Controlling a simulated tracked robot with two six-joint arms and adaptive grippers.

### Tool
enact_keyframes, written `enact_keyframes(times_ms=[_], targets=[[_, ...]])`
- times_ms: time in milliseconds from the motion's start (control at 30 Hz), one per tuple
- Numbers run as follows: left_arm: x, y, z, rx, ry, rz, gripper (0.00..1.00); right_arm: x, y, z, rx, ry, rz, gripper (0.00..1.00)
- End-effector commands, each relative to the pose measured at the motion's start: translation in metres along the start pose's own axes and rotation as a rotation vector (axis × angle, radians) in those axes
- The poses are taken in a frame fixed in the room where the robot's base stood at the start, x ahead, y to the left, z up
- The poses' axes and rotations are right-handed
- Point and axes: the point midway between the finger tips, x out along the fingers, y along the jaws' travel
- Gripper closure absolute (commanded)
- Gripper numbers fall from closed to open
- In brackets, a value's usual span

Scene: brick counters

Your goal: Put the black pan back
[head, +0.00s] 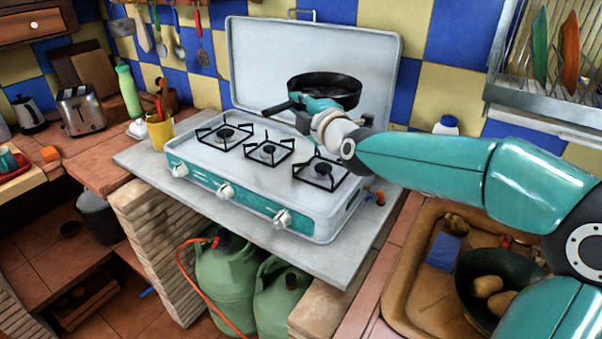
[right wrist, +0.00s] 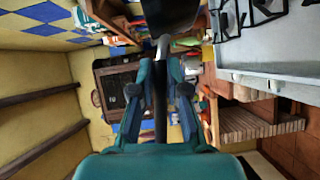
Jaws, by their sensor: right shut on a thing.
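The black pan (head: 338,92) is held in the air above the back right of the white and teal gas stove (head: 207,158), in front of its raised lid. My right gripper (head: 316,104) is shut on the pan's handle (right wrist: 161,105). In the right wrist view the dark handle runs between the two teal fingers, and part of the pan (right wrist: 171,14) shows at the top edge. The pan looks roughly level and apart from the burners. The gripper partly hides the pan's near side. My left gripper is in neither view.
The stove's burner grates (head: 268,150) are empty. A dish rack (head: 545,95) with plates hangs at the upper right. A sink (head: 425,262) at the lower right holds a dark pan with potatoes (head: 487,287). A yellow cup (head: 160,131) stands left of the stove.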

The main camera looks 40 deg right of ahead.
Motion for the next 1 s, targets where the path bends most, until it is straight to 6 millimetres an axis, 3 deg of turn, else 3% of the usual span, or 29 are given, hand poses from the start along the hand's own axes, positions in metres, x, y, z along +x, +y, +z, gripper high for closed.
enact_keyframes(times_ms=[100,400,500,767,1000], targets=[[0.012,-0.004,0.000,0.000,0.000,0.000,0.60,-0.001,-0.031,0.009,-0.003,-0.010,0.005,1.00],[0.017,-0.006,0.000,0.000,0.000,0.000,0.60,0.002,-0.098,0.019,-0.002,-0.014,0.006,1.00],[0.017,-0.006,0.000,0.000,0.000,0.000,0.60,0.003,-0.113,0.021,-0.003,-0.014,0.008,1.00],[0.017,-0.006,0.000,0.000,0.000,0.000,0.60,0.004,-0.131,0.023,-0.002,-0.015,0.010,1.00],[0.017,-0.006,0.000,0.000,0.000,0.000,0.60,0.005,-0.161,0.026,-0.002,-0.015,0.008,1.00]])
